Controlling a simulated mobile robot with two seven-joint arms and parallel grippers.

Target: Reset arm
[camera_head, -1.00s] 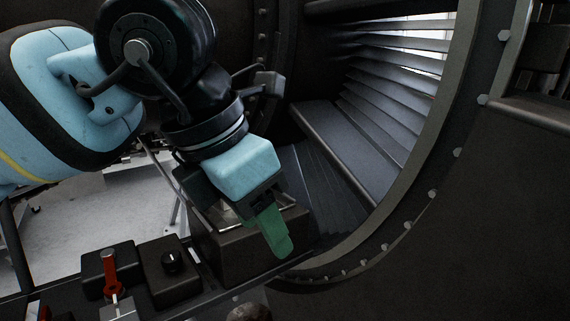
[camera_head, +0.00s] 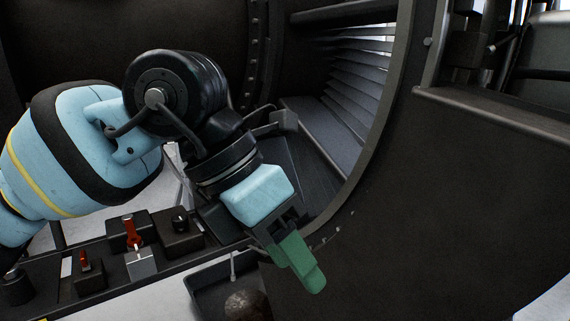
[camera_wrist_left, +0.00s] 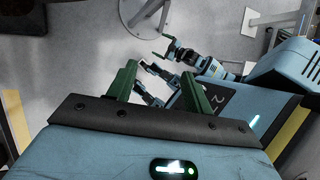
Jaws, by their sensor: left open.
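My left arm comes in from the left in the head view, with pale blue links and black joints. Its left gripper (camera_head: 300,264) has green fingers pointing down and right, in front of the lower edge of the round engine casing (camera_head: 385,120). In the left wrist view the two green fingers of the left gripper (camera_wrist_left: 156,85) stand apart with nothing held between them.
A control panel with a red lever (camera_head: 134,232) and a black knob (camera_head: 180,222) lies below the left arm. A dark open bin (camera_head: 205,300) is at the bottom, holding a roundish object (camera_head: 246,304). A dark wall with a ledge (camera_head: 500,112) fills the right side.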

